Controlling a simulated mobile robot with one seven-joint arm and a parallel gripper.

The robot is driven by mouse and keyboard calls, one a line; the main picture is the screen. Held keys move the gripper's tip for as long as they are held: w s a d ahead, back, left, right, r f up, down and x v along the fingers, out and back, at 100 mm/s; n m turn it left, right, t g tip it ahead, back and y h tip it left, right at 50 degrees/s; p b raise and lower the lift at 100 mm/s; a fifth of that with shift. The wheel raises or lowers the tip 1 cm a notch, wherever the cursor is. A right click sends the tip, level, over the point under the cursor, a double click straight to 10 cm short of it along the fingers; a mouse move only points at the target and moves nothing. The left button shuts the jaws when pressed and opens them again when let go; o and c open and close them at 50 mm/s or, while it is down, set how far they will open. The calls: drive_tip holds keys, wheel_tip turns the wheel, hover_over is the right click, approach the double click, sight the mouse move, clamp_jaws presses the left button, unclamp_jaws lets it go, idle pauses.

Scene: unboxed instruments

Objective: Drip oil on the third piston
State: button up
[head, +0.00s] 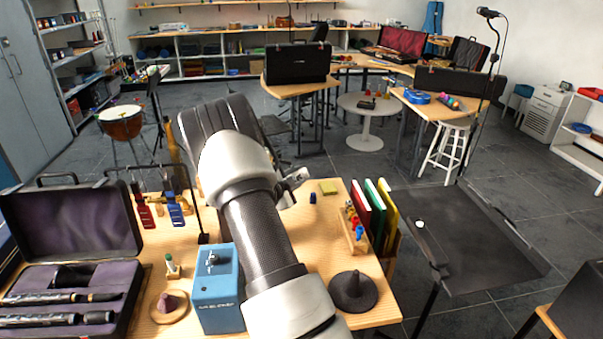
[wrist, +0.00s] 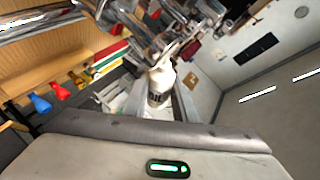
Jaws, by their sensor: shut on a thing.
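In the wrist view, my gripper (wrist: 160,102) is shut on a small whitish bottle (wrist: 158,86) with a dark label. The bottle's narrow top points toward shiny silver instrument parts (wrist: 130,22) at the top of the picture. These parts look like tubing and valves. I cannot tell which piston is the third, or whether the bottle's tip touches one. In the head view, my arm hides the bottle and most of the gripper. A small silver part (head: 292,181) shows beside the arm, but I cannot tell what it belongs to.
An open case (head: 68,222) lies on the left of the table. A blue box (head: 216,300), a small bottle (head: 172,267) and a dark cone (head: 353,292) stand at the front. Coloured folders (head: 380,210) stand at the right edge, beside a rack (head: 352,232). A black music stand (head: 475,240) is beyond.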

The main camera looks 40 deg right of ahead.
sight(303, 172)
drive_tip(key=shift+w+a+f, duration=0.3)
drive_tip(key=shift+a+f, duration=0.1)
drive_tip(key=shift+a, duration=0.15)
drive_tip(key=shift+w+a+f, duration=0.2)
drive_tip(key=shift+w+a, duration=0.35)
drive_tip(key=shift+a, duration=0.3)
idle(1.5)
drive_tip(key=s+d+r, duration=0.1)
drive_tip(key=s+d+r+b, duration=0.1)
drive_tip(key=d, duration=0.1)
drive_tip(key=s+d+r+b, duration=0.1)
drive_tip(key=d, duration=0.1)
drive_tip(key=shift+s, duration=0.1)
idle(0.5)
drive_tip(key=w+a+r+n+t+y+p, duration=0.25)
drive_tip(key=a+r, duration=0.25)
drive_tip(key=a, duration=0.5)
drive_tip(key=w+a+r+n+t+y+p, duration=0.2)
drive_tip(key=w+a+r+n+t, duration=0.15)
drive_tip(key=a, duration=0.65)
drive_tip(key=s+a+r+n+t+y+p, duration=0.1)
drive_tip(key=s+a+r+n+y, duration=0.1)
drive_tip(key=a, duration=0.9)
drive_tip(key=s+a+r+n+t+y+p, duration=0.1)
drive_tip(key=a+r+n+y, duration=0.4)
drive_tip(key=a, duration=0.7)
wheel_tip(303, 172, up, 2)
drive_tip(key=shift+s+r+y+p, duration=0.15)
drive_tip(key=shift+s+y+p, duration=0.35)
drive_tip(key=shift+s+y, duration=0.3)
